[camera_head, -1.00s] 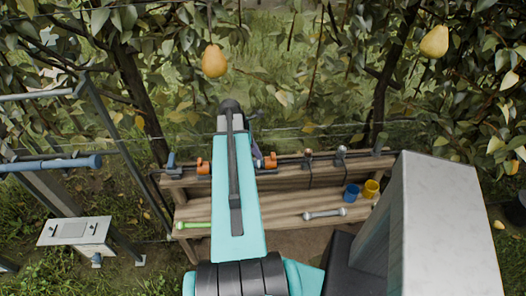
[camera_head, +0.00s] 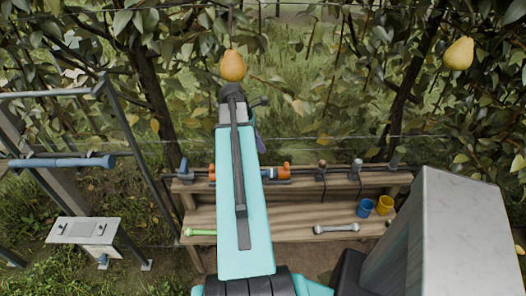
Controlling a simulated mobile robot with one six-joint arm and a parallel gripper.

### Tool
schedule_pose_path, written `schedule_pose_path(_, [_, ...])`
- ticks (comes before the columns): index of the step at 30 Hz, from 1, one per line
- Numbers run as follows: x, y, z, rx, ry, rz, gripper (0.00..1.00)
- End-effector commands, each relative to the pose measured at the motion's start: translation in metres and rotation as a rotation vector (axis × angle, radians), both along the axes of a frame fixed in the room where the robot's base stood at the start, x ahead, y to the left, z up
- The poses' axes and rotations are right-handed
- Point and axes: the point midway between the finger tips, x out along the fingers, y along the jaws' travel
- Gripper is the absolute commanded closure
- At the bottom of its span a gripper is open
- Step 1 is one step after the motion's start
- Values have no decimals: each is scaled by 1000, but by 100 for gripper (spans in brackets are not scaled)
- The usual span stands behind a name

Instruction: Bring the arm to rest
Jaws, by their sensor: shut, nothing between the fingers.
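My teal arm link (camera_head: 242,200) rises from the bottom middle of the head view, with a dark strip along it and a dark joint at its far end. That far end reaches just below a hanging yellow pear (camera_head: 232,66). I cannot tell whether they touch. Small dark parts of my arm show at the right of the link. My gripper cannot be made out; the arm link hides what lies behind it.
A wooden bench (camera_head: 290,222) with a spanner (camera_head: 336,229), a blue cup (camera_head: 364,208) and a yellow cup (camera_head: 385,205) stands beyond the arm. Another pear (camera_head: 459,53) hangs at the upper right. A metal frame (camera_head: 132,140) stands left. Wires cross the foliage.

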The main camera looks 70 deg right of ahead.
Motion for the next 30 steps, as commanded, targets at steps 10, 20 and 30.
schedule_pose_path(10, [2, 1, 5, 1, 0, 0, 100])
schedule_pose_path(20, [1, 0, 5, 0, 0, -2, 100])
schedule_pose_path(30, [33, 19, -6, 14, 9, 62, 100])
